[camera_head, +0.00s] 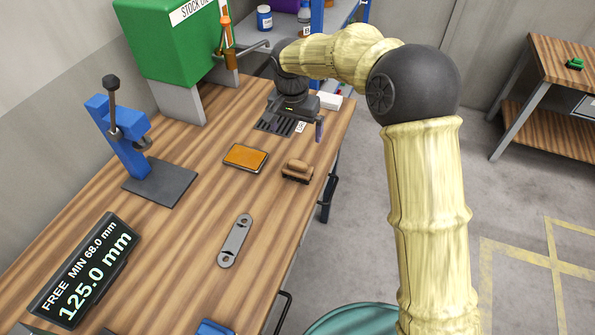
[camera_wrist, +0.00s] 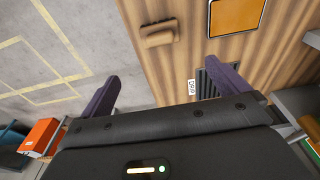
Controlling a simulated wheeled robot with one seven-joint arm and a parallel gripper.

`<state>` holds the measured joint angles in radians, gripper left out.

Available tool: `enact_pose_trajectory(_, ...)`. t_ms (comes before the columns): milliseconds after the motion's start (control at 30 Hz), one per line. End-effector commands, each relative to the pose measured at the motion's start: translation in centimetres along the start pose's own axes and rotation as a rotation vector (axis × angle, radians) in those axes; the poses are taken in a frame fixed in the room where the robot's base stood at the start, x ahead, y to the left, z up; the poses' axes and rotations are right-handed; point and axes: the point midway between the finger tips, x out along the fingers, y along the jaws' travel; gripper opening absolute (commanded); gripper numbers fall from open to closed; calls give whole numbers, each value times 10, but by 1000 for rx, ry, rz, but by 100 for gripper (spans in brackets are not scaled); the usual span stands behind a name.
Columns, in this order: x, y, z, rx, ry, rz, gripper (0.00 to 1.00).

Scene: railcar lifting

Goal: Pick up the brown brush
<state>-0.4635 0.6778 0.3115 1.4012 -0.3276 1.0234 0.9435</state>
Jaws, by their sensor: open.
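The brown brush (camera_head: 297,171) lies on the wooden workbench near its right edge, with a rounded handle on top of a wider block. In the wrist view the brush (camera_wrist: 159,34) is at the top centre, beyond the fingertips and apart from them. My gripper (camera_head: 302,121) is above the bench, farther back than the brush. In the wrist view my gripper (camera_wrist: 168,74) has its two purple fingers spread wide with nothing between them.
An orange pad (camera_head: 246,157) lies left of the brush. A black slotted tray (camera_head: 277,124) is below my gripper. A grey link plate (camera_head: 235,240), a blue lever press (camera_head: 128,150) and a display (camera_head: 82,272) occupy the bench (camera_head: 185,240). Bare wood surrounds the brush.

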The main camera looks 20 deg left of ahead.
Motion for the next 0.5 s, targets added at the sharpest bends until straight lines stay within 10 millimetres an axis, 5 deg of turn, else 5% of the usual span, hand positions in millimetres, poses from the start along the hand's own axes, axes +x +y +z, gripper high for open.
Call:
enact_pose_trajectory(233, 11, 0, 0, -1, -2, 1, 100)
enact_pose_trajectory(500, 56, 1, 0, -2, -4, 2, 100)
